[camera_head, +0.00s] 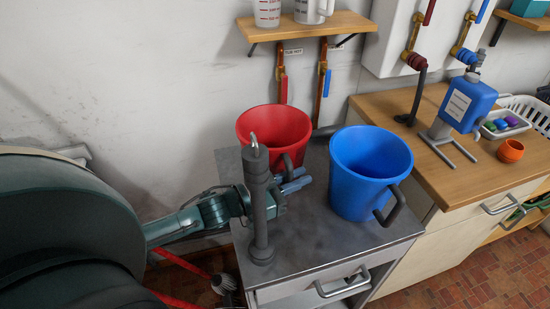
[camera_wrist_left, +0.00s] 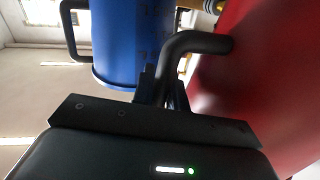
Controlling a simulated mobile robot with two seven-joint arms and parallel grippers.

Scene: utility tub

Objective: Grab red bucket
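The red bucket (camera_head: 262,122) stands upright at the back left of the grey metal-topped cabinet (camera_head: 320,245). Its side fills the right of the left wrist view (camera_wrist_left: 265,90). Its dark handle (camera_wrist_left: 198,44) reaches down between the fingers of my left gripper (camera_wrist_left: 163,88). In the head view my left gripper (camera_head: 295,180) is at the bucket's front right, low by the handle, its fingers slightly apart. Whether they press on the handle cannot be told. A grey upright post hides part of the gripper. My right gripper is not in view.
The grey post (camera_head: 260,215) stands at the cabinet's front left, before my gripper. A blue bucket (camera_head: 365,180) with a dark handle stands close on the right. A wooden shelf (camera_head: 305,27) hangs above. A wooden counter (camera_head: 450,170) with a blue container (camera_head: 466,103) lies right.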

